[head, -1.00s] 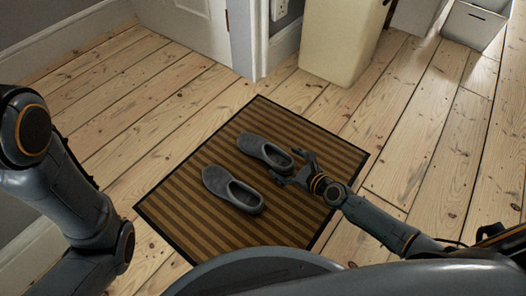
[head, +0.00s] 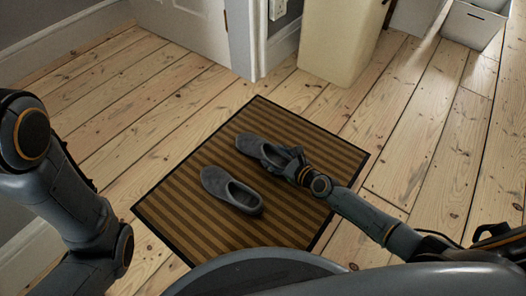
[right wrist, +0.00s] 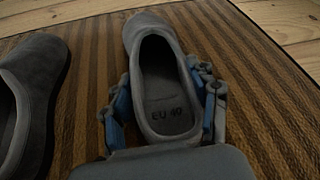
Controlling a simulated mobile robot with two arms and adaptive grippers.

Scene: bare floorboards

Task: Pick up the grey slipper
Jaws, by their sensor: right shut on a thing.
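Two grey slippers lie on a brown striped mat (head: 180,215). The farther grey slipper (head: 250,145) has my right gripper (head: 284,162) at its heel end. In the right wrist view this slipper (right wrist: 150,30) points away from me, with "EU 40" on its insole. The right gripper's (right wrist: 165,105) fingers are shut on both sides of its heel. The slipper appears to rest on the mat. The nearer grey slipper (head: 222,186) lies apart, to the left in the right wrist view (right wrist: 32,85). My left arm shows at the left, but its gripper is out of view.
A cream bin (head: 340,40) stands beyond the mat, with pale boxes (head: 472,25) at the back right. A white door (head: 195,25) and wall corner are at the back. Bare floorboards (head: 430,130) lie clear on the right and left.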

